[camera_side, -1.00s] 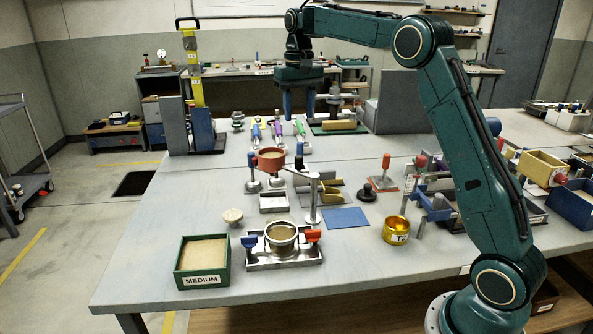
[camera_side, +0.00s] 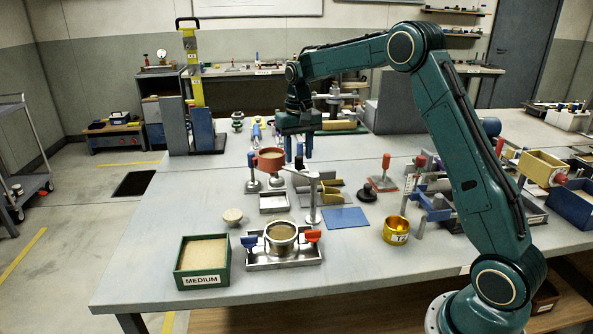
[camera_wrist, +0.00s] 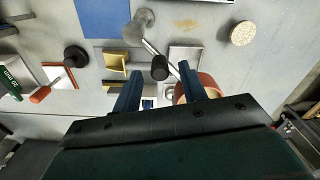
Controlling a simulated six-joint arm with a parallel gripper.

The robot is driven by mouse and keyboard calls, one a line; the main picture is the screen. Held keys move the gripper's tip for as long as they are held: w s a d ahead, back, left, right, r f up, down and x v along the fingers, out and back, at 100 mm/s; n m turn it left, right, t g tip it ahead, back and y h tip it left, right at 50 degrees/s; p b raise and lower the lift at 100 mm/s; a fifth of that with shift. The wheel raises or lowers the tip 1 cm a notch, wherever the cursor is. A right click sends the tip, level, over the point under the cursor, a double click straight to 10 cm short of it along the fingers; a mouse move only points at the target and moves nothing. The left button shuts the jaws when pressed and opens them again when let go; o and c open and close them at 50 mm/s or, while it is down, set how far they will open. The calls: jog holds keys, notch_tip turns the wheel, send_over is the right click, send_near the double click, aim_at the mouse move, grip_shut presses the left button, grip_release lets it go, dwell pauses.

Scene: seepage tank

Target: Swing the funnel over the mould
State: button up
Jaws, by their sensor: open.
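The funnel (camera_side: 271,155) is a reddish-brown bowl of sandy material on a swing arm (camera_side: 298,173). The arm runs to an upright post (camera_side: 313,200). The mould (camera_side: 281,233) is a metal ring in a steel tray with blue and orange clamps, in front of the funnel and not under it. My gripper (camera_side: 304,148) is open and points down, just behind and right of the funnel. In the wrist view my gripper's blue fingers (camera_wrist: 160,88) are apart; a dark knob (camera_wrist: 160,68) on the swing arm shows between them, and the funnel (camera_wrist: 207,84) is partly hidden behind the right finger.
A green box labelled MEDIUM (camera_side: 203,262) stands left of the mould. A blue mat (camera_side: 345,218) lies right of the post, and a yellow cup (camera_side: 396,230) farther right.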

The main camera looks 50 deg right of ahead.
jog(key=shift+f, duration=1.15)
grip_shut()
